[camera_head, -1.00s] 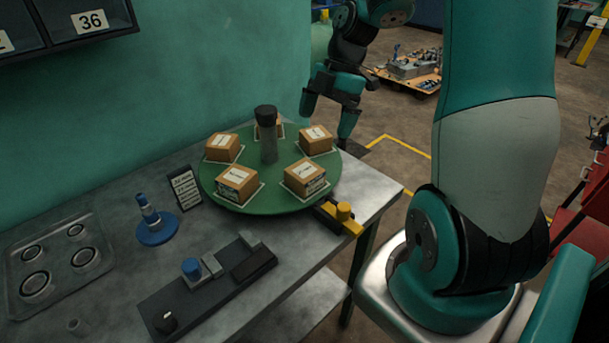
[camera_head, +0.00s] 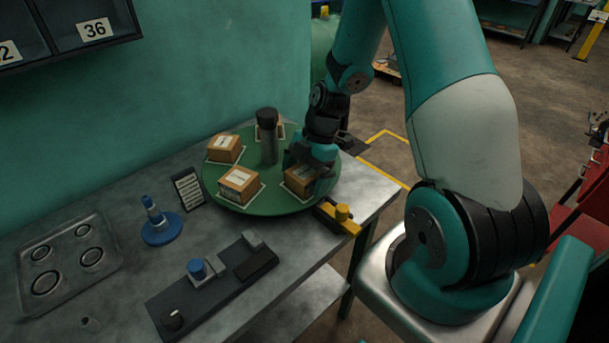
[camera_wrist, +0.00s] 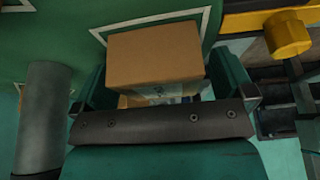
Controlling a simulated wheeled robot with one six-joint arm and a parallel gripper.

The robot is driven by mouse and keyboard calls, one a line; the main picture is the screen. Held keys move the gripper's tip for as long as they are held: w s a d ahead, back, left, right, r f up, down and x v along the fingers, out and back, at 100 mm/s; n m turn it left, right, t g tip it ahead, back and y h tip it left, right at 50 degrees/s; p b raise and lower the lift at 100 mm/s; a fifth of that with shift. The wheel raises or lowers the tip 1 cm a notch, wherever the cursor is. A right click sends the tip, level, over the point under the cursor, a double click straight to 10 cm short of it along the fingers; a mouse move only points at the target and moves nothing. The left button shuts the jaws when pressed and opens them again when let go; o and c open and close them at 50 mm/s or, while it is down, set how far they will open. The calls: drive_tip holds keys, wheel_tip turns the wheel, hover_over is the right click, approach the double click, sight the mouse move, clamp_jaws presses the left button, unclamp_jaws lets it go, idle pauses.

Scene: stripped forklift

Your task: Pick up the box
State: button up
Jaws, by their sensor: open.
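Several small brown cardboard boxes with white labels sit on a round green turntable (camera_head: 214,192), each on a white-outlined square. My gripper (camera_head: 306,168) is over the turntable's right side, at the front-right box (camera_head: 298,182), and partly covers it. In the wrist view this box (camera_wrist: 155,58) lies between the two spread teal fingers of my gripper (camera_wrist: 160,82), and I see no firm contact on either side. Other boxes show at front left (camera_head: 238,187), back left (camera_head: 223,149) and at the back. The back-right box is hidden behind my gripper.
A dark-capped grey post (camera_head: 268,140) stands at the turntable's middle, and shows left of my gripper in the wrist view (camera_wrist: 40,120). A yellow-knobbed clamp (camera_head: 343,215) sits at the right rim. A control panel (camera_head: 215,285), blue stand (camera_head: 160,228) and tray (camera_head: 68,262) occupy the bench.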

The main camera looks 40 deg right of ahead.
drive_tip(key=c, duration=1)
drive_tip(key=shift+c, duration=0.6)
drive_tip(key=shift+r, duration=0.15)
